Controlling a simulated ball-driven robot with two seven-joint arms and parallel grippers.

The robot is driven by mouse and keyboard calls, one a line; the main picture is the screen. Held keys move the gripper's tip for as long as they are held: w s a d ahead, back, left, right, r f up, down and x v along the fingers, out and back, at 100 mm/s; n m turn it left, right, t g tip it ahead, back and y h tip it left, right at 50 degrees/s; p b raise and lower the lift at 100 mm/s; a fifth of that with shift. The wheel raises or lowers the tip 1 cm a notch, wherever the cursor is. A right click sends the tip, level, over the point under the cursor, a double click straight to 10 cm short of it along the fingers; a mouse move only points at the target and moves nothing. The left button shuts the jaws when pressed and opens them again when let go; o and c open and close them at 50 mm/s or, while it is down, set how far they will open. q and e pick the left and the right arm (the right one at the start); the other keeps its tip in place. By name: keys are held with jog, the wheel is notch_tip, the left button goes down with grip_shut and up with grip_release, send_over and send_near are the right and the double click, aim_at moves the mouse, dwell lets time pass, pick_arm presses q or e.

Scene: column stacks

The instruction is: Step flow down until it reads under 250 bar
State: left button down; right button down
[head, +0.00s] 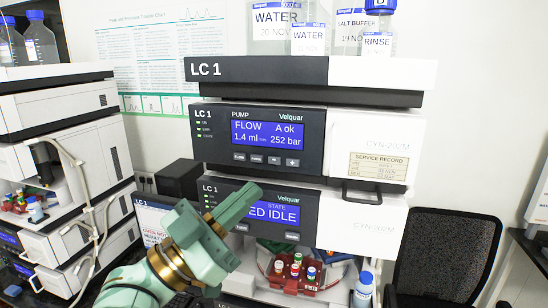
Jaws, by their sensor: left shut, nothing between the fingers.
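The LC 1 pump module (310,142) has a blue display (267,133) reading FLOW 1.4 ml/min, A ok, 252 bar. Under the display is a row of small buttons: a flow button (239,157) at the left, a minus button (274,161) and a plus button (292,162) at the right. My left gripper (254,191) is shut and empty. Its fingertips are below the button row, in front of the lower module, and look apart from the buttons. My right gripper is not in view.
A lower module display (273,211) reads IDLE, partly hidden by my gripper. Bottles (308,40) stand on top of the stack. A red vial rack (293,274) sits in the opening below. Another stack (60,110) is at left, a black chair (445,255) at right.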

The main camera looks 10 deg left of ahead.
pick_arm(q)
jog(key=shift+w, duration=0.1)
jog(key=b, duration=0.2)
send_near(285, 153)
notch_tip(285, 153, up, 2)
jog(key=d, duration=0.3)
jog(key=shift+w+a+r+b, duration=0.1)
jog(key=shift+w+b, duration=0.1)
jog(key=shift+w, duration=0.3)
jog(key=shift+w+a+r+b, duration=0.1)
jog(key=shift+w+b, duration=0.05)
jog(key=shift+w, duration=0.3)
jog(key=shift+w+d, duration=0.1)
jog(key=shift+w, duration=0.1)
dwell(1.1)
jog(key=shift+w, duration=0.2)
jog(key=shift+w+b, duration=0.3)
jog(key=shift+w, duration=0.1)
dwell(0.6)
jog(key=shift+s, duration=0.1)
jog(key=shift+s+p, duration=0.45)
jog(key=shift+s, duration=0.3)
